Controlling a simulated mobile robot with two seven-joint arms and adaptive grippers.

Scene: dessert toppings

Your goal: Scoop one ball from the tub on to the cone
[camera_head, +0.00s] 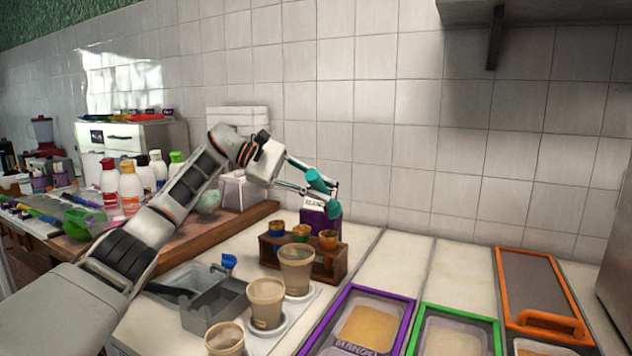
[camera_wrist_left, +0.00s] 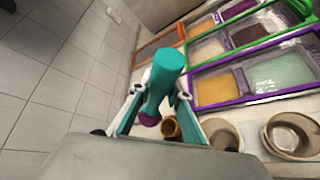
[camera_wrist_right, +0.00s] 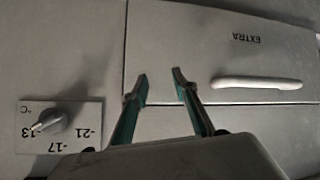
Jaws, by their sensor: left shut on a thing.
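My left gripper (camera_head: 305,180) is shut on a teal tool (camera_head: 318,181), held above the back of the counter. In the left wrist view the tool (camera_wrist_left: 163,80) is a thick teal cylinder between the fingers, with a small purple part at one end; I cannot tell what that part is. Below it, a wooden cone stand (camera_head: 330,264) holds a few brown cones (camera_head: 328,238). A cone (camera_wrist_left: 171,128) also shows in the left wrist view. Tubs sit at the front: a purple-rimmed one (camera_head: 384,293) labelled mango and a green-rimmed one (camera_head: 450,310). My right gripper (camera_wrist_right: 160,72) is open and empty.
An orange-framed lid (camera_head: 540,290) lies at the right. Several cups (camera_head: 296,268) and a grey basin (camera_head: 213,308) stand before the stand. A purple labelled box (camera_head: 321,222) is behind it. Bottles (camera_head: 131,188) crowd the left. My right gripper faces a drawer (camera_wrist_right: 225,40) marked EXTRA, beside a dial (camera_wrist_right: 52,121).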

